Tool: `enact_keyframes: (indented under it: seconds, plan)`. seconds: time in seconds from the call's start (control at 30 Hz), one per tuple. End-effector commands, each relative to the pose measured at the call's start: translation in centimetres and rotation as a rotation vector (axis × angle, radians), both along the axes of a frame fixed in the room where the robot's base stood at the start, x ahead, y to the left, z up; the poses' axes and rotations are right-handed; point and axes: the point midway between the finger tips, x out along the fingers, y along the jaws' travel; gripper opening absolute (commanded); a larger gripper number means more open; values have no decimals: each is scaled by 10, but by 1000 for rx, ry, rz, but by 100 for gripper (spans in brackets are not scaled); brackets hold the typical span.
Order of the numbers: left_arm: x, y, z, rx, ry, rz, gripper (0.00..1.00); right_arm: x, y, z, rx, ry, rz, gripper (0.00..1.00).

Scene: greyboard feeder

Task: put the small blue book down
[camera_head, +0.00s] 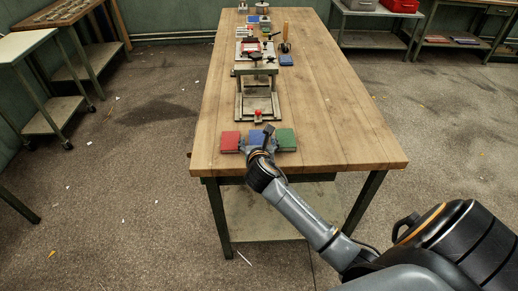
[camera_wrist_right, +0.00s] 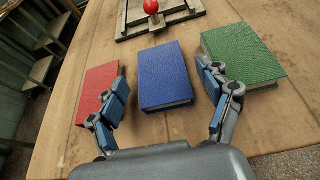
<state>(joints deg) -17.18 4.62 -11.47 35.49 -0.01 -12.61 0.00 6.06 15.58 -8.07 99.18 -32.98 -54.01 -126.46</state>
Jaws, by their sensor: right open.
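The small blue book (camera_head: 256,136) lies flat on the wooden table near its front edge, between a red book (camera_head: 230,141) and a green book (camera_head: 286,139). In the right wrist view the blue book (camera_wrist_right: 165,77) lies between the spread fingers of my right gripper (camera_wrist_right: 168,98), with a gap on each side. The gripper is open and holds nothing. Its left finger overlaps the red book (camera_wrist_right: 97,85) in the picture, and its right finger overlaps the green book (camera_wrist_right: 243,54). Whether the fingers touch those books I cannot tell. My left gripper is not in view.
A metal frame device with a red knob (camera_head: 257,113) stands behind the books. More fixtures and another small blue item (camera_head: 286,60) are farther back on the wooden table (camera_head: 340,120). The table's right side is clear. A side table (camera_head: 25,45) stands at left.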

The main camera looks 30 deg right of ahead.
Motion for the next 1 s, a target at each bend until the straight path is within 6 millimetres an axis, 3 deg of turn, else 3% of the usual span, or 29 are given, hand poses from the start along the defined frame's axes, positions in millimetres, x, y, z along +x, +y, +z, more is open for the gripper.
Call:
enact_keyframes:
  seconds: [0.3,0.5,0.87,1.0]
  plan:
    - [-1,0,5,-1,1,0,40,-53,32,26,1,-1,1,78]
    - [-1,0,6,-1,1,0,40,-77,47,38,1,0,0,78]
    - [-1,-1,7,-1,1,0,40,-86,52,42,1,-2,-2,78]
    - [0,-1,7,-1,0,0,40,-84,59,33,78,-25,-4,78]
